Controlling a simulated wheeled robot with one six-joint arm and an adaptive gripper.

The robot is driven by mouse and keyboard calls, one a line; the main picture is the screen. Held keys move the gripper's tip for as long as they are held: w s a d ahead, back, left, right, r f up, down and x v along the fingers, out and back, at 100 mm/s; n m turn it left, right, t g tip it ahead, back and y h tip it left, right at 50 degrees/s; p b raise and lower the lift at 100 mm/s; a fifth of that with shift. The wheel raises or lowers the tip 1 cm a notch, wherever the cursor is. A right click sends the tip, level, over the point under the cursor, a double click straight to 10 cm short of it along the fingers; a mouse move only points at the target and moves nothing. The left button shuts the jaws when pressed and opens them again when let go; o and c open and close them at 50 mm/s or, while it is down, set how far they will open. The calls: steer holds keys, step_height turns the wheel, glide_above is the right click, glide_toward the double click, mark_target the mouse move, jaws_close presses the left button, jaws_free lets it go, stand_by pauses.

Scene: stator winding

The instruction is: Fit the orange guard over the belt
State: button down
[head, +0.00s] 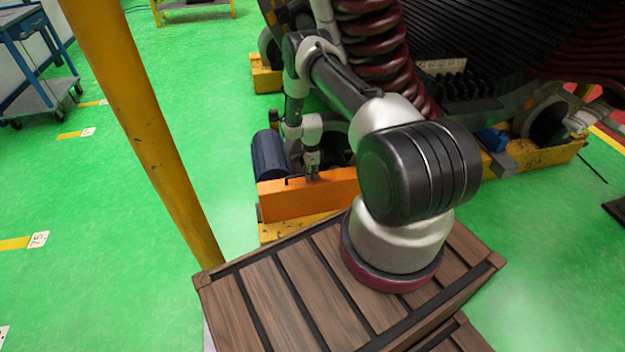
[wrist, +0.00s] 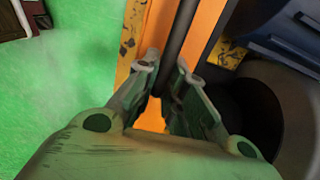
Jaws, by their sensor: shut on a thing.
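The orange guard (head: 285,201) stands at the near side of the machine, beside a dark blue motor cylinder (head: 268,155). My gripper (head: 312,176) reaches down to the guard's top edge and is shut on it. In the wrist view, my gripper's fingers (wrist: 168,95) close on the orange guard (wrist: 205,30), which runs between them. My arm hides the guard's right end in the head view. The belt cannot be made out; a dark wheel-like part (wrist: 245,110) shows to the right of the fingers in the wrist view.
A scuffed yellow base beam (head: 285,230) lies below the guard. A yellow post (head: 145,130) stands at left. A wooden slatted platform (head: 290,290) lies in front, under my arm. Large dark red coils (head: 375,45) rise behind. Green floor is open at left.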

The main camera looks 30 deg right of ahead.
steer(key=shift+w+d, duration=0.25)
steer(key=shift+w, duration=0.65)
steer(key=shift+w+d, duration=0.25)
steer(key=shift+w, duration=0.7)
steer(key=shift+w+d, duration=0.25)
steer(key=shift+w, duration=0.65)
steer(key=shift+a, duration=0.1)
steer(key=shift+f, duration=1.2)
steer(key=c, duration=1.4)
jaws_free()
steer(key=shift+f, duration=0.1)
step_height(320, 180, up, 12)
steer(key=shift+r, duration=0.1)
